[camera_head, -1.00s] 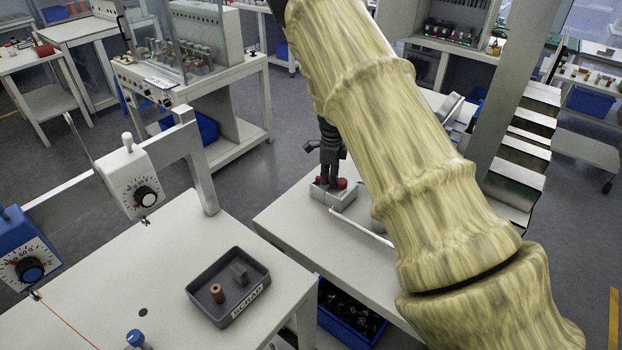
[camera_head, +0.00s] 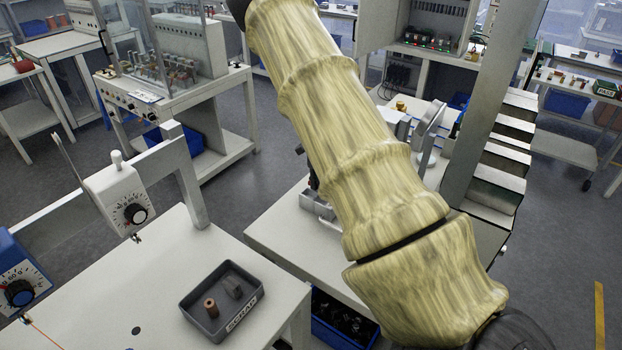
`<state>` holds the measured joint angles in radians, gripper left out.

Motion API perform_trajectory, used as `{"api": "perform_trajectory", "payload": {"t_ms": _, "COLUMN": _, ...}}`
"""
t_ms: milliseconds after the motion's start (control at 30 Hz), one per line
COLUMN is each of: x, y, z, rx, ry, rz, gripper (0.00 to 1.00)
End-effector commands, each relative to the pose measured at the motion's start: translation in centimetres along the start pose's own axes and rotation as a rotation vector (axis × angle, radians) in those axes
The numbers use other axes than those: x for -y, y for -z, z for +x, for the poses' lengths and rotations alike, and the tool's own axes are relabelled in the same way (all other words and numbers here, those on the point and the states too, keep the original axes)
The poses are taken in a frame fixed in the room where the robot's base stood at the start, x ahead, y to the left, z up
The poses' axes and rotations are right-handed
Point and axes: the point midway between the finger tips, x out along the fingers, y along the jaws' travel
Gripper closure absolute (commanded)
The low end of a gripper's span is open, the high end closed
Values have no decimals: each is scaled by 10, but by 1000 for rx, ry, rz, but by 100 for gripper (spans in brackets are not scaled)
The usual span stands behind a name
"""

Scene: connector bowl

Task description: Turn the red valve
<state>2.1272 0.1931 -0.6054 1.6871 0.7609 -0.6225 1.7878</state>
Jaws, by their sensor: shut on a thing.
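No red valve can be made out for sure. My gripper is not in view; my arm, in a yellowish ribbed sleeve, crosses the middle from the top to the lower right. Just left of it, a dark fixture (camera_head: 313,183) on a light grey base (camera_head: 316,206) stands on the white bench. The arm hides most of this fixture. What lies behind the arm cannot be seen.
A dark scrap tray (camera_head: 254,318) with a copper-coloured cylinder (camera_head: 211,307) and a grey block (camera_head: 232,287) sits on the near left table. A white dial unit (camera_head: 125,205) hangs over that table. Grey stepped bins (camera_head: 505,165) stand right of my arm.

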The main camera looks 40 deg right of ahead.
Motion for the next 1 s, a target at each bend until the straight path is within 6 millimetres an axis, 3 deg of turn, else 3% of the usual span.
{"api": "perform_trajectory", "payload": {"t_ms": 33, "x": 3, "y": 12, "z": 4, "rx": -15, "ry": -2, "rz": 9, "gripper": 100}}
{"api": "perform_trajectory", "payload": {"t_ms": 267, "x": 2, "y": 13, "z": 4, "rx": -17, "ry": -3, "rz": 10, "gripper": 100}}
{"api": "perform_trajectory", "payload": {"t_ms": 300, "x": 3, "y": 13, "z": 5, "rx": -17, "ry": -3, "rz": 10, "gripper": 82}}
{"api": "perform_trajectory", "payload": {"t_ms": 400, "x": 3, "y": 13, "z": 5, "rx": -18, "ry": -3, "rz": 10, "gripper": 64}}
{"api": "perform_trajectory", "payload": {"t_ms": 433, "x": 3, "y": 13, "z": 5, "rx": -18, "ry": -3, "rz": 10, "gripper": 62}}
{"api": "perform_trajectory", "payload": {"t_ms": 1000, "x": -2, "y": 0, "z": 1, "rx": -7, "ry": -1, "rz": -2, "gripper": 62}}
